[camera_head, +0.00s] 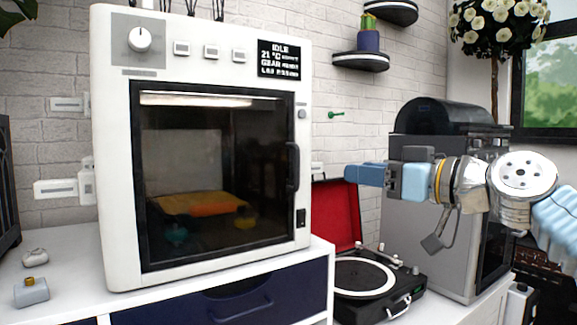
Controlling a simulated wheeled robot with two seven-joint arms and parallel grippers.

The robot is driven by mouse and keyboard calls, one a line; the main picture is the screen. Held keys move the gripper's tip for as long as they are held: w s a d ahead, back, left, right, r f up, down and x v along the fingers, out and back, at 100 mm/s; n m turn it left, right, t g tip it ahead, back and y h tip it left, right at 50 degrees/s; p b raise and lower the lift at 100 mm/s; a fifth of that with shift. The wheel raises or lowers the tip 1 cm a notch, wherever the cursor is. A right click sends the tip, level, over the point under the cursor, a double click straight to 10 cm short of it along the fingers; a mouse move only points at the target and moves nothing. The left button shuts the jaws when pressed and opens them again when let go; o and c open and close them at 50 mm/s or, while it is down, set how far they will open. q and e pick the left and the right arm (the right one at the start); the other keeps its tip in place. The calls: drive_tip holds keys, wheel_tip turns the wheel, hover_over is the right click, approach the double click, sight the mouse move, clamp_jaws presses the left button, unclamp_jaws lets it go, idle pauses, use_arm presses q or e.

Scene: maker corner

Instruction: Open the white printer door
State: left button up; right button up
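The white printer (202,60) stands on the white cabinet at the left. Its front door (215,185) has a black frame and dark glass, and it looks closed. A black vertical handle (292,167) sits on the door's right edge. An orange plate shows dimly through the glass. My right gripper (353,174) reaches in from the right with blue fingers pointing left. In the picture it is to the right of the handle, apart from it, with nothing seen in it. The fingers overlap from this angle, so their gap is hidden. My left gripper is not in view.
A record player (375,280) with a raised red lid (337,215) stands right of the printer. Behind my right arm is a grey machine with a dark domed top (440,115). A blue drawer (220,306) is below the printer. Small items (31,291) lie at the left.

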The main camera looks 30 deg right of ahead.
drive_tip(key=x, duration=1.4)
drive_tip(key=shift+p, duration=0.4)
clamp_jaws()
